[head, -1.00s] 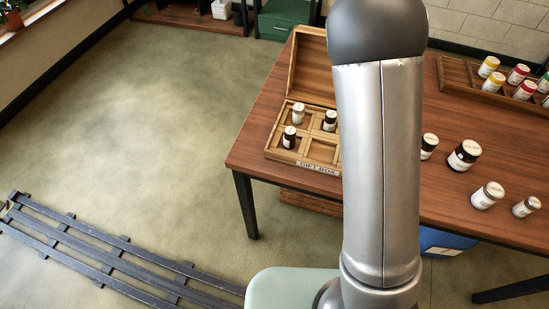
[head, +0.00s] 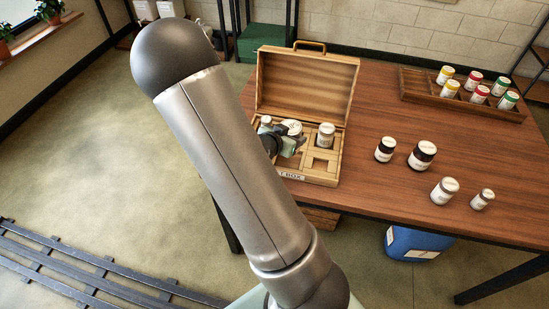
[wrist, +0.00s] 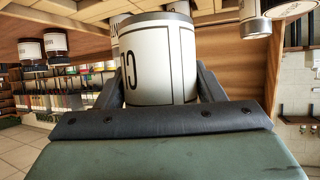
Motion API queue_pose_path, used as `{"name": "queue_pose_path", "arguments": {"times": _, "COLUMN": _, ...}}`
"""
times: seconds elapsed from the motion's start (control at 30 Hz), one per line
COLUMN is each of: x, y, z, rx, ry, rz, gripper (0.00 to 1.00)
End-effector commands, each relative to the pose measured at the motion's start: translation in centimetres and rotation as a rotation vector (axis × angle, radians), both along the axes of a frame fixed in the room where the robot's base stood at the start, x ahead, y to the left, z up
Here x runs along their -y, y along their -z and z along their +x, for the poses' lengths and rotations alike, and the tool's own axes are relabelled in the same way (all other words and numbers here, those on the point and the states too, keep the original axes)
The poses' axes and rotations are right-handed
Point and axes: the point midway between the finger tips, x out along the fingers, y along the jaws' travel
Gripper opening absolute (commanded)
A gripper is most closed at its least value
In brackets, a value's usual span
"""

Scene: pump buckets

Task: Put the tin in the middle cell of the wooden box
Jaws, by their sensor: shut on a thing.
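My gripper (head: 286,139) is at the open wooden box (head: 322,181), over its left and middle part. It is shut on a tin (head: 292,126) with a pale top. In the wrist view the tin (wrist: 158,60) fills the space between both fingers, its white label showing dark lettering, upside down. Whether the tin's base touches the box floor I cannot tell. Another tin (head: 325,136) stands in the box to the right of the held one, and one more (head: 266,121) shows to its left. My arm and gripper hide the box's front left and its middle cell.
The box lid (head: 307,84) stands raised behind the cells. Several loose tins, such as one (head: 422,155), stand on the table (head: 375,200) to the right. A wooden tray (head: 412,88) of coloured tins is at the back right. The table around the box's right side is clear.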

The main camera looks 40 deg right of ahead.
Motion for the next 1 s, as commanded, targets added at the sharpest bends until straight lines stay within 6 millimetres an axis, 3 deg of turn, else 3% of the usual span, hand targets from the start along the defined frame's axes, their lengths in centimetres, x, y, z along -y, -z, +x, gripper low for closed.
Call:
{"name": "queue_pose_path", "arguments": {"times": 0.1, "x": 0.1, "y": 2.2, "z": -0.1, "rx": -0.006, "ry": 0.002, "rz": 0.000, "gripper": 0.34}}
{"name": "queue_pose_path", "arguments": {"times": 0.47, "x": 0.0, "y": 6.3, "z": 0.0, "rx": -0.003, "ry": -0.001, "rz": 0.000, "gripper": 0.34}}
{"name": "queue_pose_path", "arguments": {"times": 0.9, "x": 0.0, "y": 7.1, "z": 0.0, "rx": 0.001, "ry": 0.000, "rz": 0.000, "gripper": 0.34}}
{"name": "queue_pose_path", "arguments": {"times": 0.93, "x": 0.0, "y": 7.0, "z": 0.0, "rx": 0.000, "ry": -0.001, "rz": 0.001, "gripper": 0.71}}
{"name": "queue_pose_path", "arguments": {"times": 1.0, "x": 0.0, "y": 6.9, "z": 0.0, "rx": 0.000, "ry": -0.001, "rz": 0.001, "gripper": 0.84}}
